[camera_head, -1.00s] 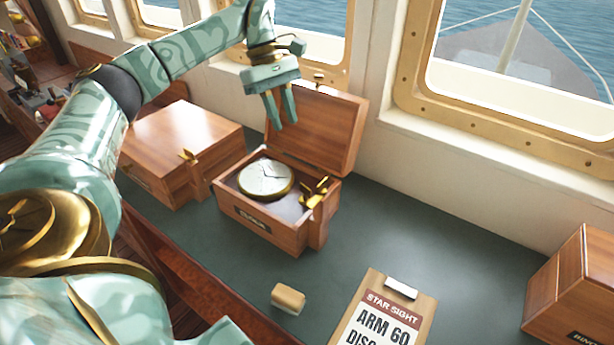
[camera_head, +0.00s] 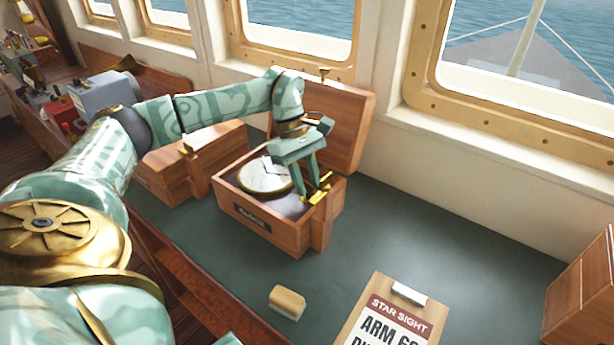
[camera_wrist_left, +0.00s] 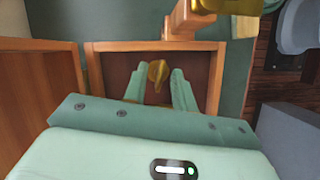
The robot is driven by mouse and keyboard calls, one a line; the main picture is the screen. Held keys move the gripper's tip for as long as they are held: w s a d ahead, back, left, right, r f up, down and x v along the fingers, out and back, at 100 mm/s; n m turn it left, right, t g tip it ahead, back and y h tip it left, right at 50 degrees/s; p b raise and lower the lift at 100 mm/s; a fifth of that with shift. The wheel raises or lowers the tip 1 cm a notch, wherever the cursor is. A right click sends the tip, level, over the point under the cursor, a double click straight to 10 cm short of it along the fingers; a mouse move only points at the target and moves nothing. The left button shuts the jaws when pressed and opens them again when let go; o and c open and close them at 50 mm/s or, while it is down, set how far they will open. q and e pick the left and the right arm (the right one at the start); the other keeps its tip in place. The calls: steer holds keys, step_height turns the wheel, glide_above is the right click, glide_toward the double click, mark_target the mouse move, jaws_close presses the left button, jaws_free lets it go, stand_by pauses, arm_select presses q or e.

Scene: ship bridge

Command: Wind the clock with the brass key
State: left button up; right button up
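The clock (camera_head: 265,176), a round white-faced dial with a brass rim, lies face up in an open wooden box (camera_head: 240,209). The brass key (camera_wrist_left: 157,74) is in the box's right part, beside the clock. My left gripper (camera_head: 312,193) points down into that part, to the right of the dial. In the left wrist view the gripper's two fingers (camera_wrist_left: 156,87) are apart, with the key showing between their tips. I cannot tell whether they touch it. The wrist view does not show the clock.
The box's raised lid (camera_head: 340,120) stands behind the gripper. A closed wooden box (camera_head: 158,168) is on the left, another (camera_head: 580,300) at far right. A clipboard (camera_head: 388,318) and small wooden block (camera_head: 287,302) lie in front.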

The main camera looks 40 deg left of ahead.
arm_select(q)
jaws_close()
steer(key=n+p, duration=0.1)
steer(key=n, duration=0.1)
steer(key=n+t+p, duration=0.1)
steer(key=n, duration=0.1)
steer(key=shift+s+r+t+p, duration=0.2)
steer(key=shift+t+p, duration=0.1)
steer(key=shift+p, duration=0.1)
steer(key=n+t+p, duration=0.1)
steer(key=n, duration=0.1)
steer(key=n+t+y+p, duration=0.1)
steer(key=n, duration=0.2)
steer(key=shift+s+d+n, duration=0.1)
steer(key=shift+n, duration=0.2)
steer(key=n+t+y+p, duration=0.1)
steer(key=n, duration=0.3)
steer(key=shift+d+f+n, duration=0.1)
steer(key=shift+n, duration=0.2)
steer(key=n+y, duration=0.1)
steer(key=n, duration=0.1)
steer(key=n+y, duration=0.1)
steer(key=n, duration=0.2)
steer(key=shift+d+n+t+y, duration=0.15)
steer(key=shift+n+t+y, duration=0.15)
